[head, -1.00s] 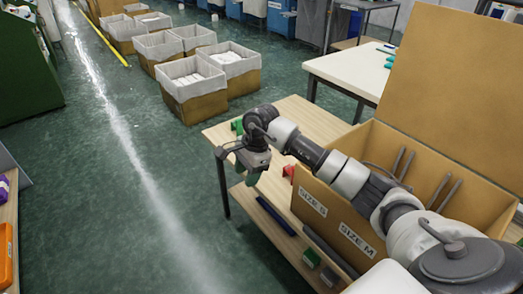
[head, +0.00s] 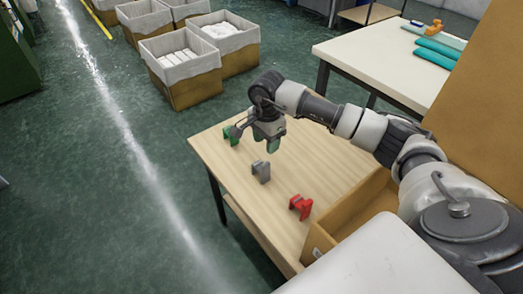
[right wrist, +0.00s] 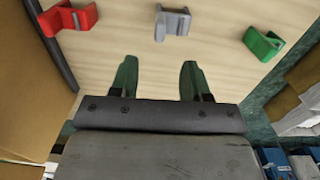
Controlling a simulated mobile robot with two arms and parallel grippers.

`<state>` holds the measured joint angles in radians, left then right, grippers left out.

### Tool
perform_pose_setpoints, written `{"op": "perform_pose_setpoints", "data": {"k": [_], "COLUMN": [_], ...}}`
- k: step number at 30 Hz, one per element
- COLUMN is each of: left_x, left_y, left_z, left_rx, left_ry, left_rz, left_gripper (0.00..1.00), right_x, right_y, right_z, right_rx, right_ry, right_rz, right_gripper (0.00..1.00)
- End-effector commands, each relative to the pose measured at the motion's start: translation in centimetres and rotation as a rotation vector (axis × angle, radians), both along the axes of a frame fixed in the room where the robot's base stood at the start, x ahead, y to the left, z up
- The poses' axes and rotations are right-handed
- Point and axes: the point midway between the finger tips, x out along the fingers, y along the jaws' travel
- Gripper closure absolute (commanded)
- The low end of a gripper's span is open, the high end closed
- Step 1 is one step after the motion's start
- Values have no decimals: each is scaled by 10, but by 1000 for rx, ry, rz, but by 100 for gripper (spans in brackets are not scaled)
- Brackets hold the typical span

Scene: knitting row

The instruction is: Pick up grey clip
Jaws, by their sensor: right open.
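The grey clip (head: 261,171) stands on the wooden table (head: 235,195), between a green clip and a red clip. In the right wrist view the grey clip (right wrist: 172,22) is at the top middle, beyond the gap between my fingertips. My right gripper (head: 269,143) is above the table, just behind the grey clip in the head view. Its two green fingers (right wrist: 159,68) are apart with nothing between them. It is not touching the grey clip. My left gripper is in neither view.
The red clip (head: 300,207) stands nearer the cardboard box (head: 350,212), also in the wrist view (right wrist: 68,18). Lined bins (head: 182,66) stand on the floor behind. A white table (head: 375,55) stands back right.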

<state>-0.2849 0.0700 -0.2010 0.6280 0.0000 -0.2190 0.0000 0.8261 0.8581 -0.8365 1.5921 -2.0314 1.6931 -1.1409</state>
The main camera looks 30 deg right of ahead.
Motion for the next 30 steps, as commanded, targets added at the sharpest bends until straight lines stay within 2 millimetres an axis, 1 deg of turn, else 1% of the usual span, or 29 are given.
{"op": "perform_pose_setpoints", "data": {"k": [2,5,10,12,14,17,24,27,30], "left_x": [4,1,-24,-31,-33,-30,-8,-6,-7], "left_y": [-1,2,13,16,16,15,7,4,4], "left_z": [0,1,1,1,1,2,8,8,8], "left_rx": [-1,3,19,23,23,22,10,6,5], "left_ry": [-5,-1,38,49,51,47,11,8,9], "left_rz": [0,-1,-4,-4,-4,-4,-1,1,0], "left_gripper": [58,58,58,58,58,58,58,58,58], "right_x": [0,-1,-1,-1,-1,0,1,1,1], "right_y": [0,0,1,1,0,1,1,1,1], "right_z": [-4,-17,-43,-51,-55,-61,-97,-106,-109], "right_rx": [1,0,2,1,1,2,2,1,0], "right_ry": [2,6,4,2,1,2,3,1,1], "right_rz": [1,-1,0,-1,-1,-1,-1,-1,0], "right_gripper": [53,53,53,53,53,53,53,53,53]}}
